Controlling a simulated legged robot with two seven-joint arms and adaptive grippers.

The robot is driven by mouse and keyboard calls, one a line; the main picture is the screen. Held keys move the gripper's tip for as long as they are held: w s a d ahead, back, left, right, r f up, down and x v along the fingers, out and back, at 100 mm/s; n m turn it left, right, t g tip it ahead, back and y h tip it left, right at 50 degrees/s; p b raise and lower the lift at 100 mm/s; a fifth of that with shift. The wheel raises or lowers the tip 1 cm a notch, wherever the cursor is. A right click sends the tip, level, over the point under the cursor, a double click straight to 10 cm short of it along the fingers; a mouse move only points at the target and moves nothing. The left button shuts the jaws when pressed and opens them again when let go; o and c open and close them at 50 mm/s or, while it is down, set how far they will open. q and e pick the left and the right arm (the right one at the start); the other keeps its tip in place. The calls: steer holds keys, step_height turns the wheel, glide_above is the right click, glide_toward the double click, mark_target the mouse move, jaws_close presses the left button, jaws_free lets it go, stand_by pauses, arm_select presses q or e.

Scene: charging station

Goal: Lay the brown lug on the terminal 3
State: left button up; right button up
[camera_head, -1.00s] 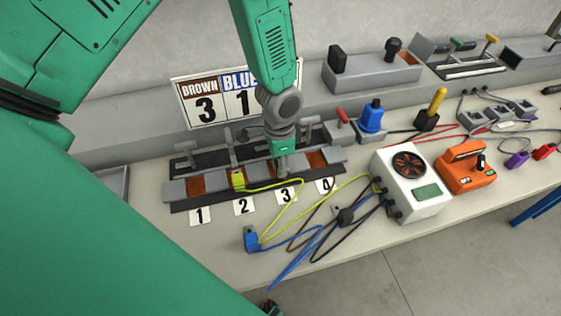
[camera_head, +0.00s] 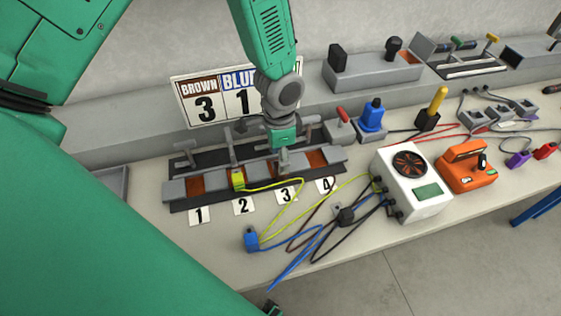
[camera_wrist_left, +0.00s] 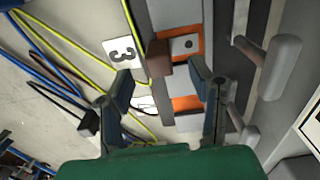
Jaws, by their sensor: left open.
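The brown lug (camera_wrist_left: 158,58) shows in the left wrist view beside the label 3 (camera_wrist_left: 123,51). Its flat grey tongue with a hole (camera_wrist_left: 187,43) appears to lie over the orange plate of terminal 3 (camera_wrist_left: 198,31). My left gripper (camera_wrist_left: 160,76) is open, its two fingers either side of the lug's line and apart from it. In the head view my left gripper (camera_head: 284,162) hangs above terminal 3 of the grey terminal block (camera_head: 174,190) and hides the lug. My right gripper is not seen.
A yellow lug (camera_head: 238,179) sits at terminal 2. A blue lug (camera_head: 251,239) and a black lug (camera_head: 345,215) lie in front with tangled cables. A white box with a fan (camera_head: 411,184) and an orange device (camera_head: 467,166) stand to the right. The sign (camera_head: 208,99) reads brown 3.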

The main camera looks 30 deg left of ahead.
arm_select(q)
step_height(320, 180, up, 8)
steer(key=shift+r, duration=0.25)
stand_by(0.4)
